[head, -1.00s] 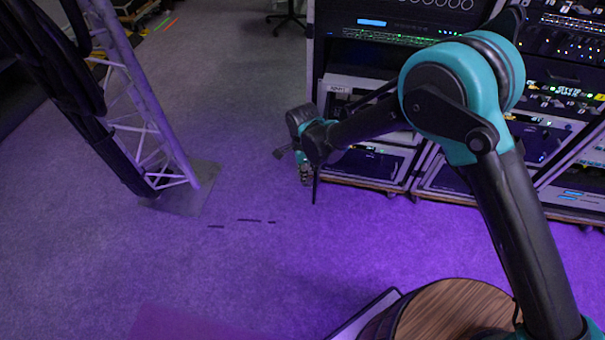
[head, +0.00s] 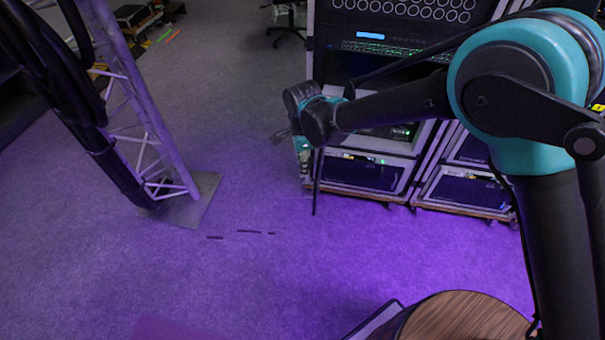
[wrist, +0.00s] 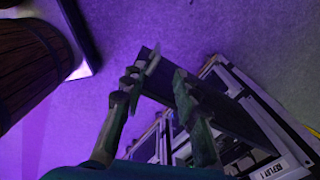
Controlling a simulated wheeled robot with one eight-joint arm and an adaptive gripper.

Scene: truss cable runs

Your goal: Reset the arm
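My arm reaches in from the right of the head view, with its teal elbow large at the upper right and the forearm pointing left. My gripper (head: 287,148) is at the far end of the forearm, in front of the equipment racks, partly hidden by the wrist. In the wrist view my gripper's two fingers (wrist: 164,72) stand apart with a gap between them.
A truss (head: 146,115) with thick black cables (head: 65,95) stands on a base plate (head: 190,205) at left. Equipment racks (head: 365,172) fill the back right. A round wooden top (head: 460,318) is at the front. Purple-lit floor (head: 250,275) between is mostly clear.

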